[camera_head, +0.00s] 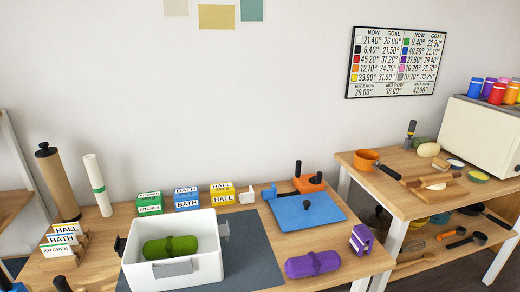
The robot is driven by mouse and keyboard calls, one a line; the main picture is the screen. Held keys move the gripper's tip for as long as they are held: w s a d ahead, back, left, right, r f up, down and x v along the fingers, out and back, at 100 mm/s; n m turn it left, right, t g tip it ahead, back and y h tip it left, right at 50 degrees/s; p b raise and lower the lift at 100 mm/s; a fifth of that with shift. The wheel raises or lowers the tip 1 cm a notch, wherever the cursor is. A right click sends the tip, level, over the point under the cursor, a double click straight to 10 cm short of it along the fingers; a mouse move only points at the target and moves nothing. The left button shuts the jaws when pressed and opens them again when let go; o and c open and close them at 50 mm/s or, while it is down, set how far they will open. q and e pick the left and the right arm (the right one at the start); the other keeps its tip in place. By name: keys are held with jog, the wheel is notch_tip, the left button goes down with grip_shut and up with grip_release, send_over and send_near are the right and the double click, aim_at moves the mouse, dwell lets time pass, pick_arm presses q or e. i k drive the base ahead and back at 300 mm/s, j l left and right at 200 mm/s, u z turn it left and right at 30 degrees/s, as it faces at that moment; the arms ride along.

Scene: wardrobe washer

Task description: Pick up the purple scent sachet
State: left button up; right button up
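A small upright purple block with pale bands (361,239) stands near the right end of the near table; it looks like the purple scent sachet, though its details are too small to be sure. A purple rolled bundle with a dark band (313,263) lies to its left, near the front edge, apart from it. Neither of my grippers can be made out in the head view.
A white bin (205,270) holding a green roll (171,247) stands on a grey mat (250,258). A blue board (306,208) lies behind the purple things. Labelled boxes (187,198) line the back. A higher shelf table (435,200) stands at the right.

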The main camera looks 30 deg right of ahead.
aim_at(362, 239)
jog(key=z, duration=1.75)
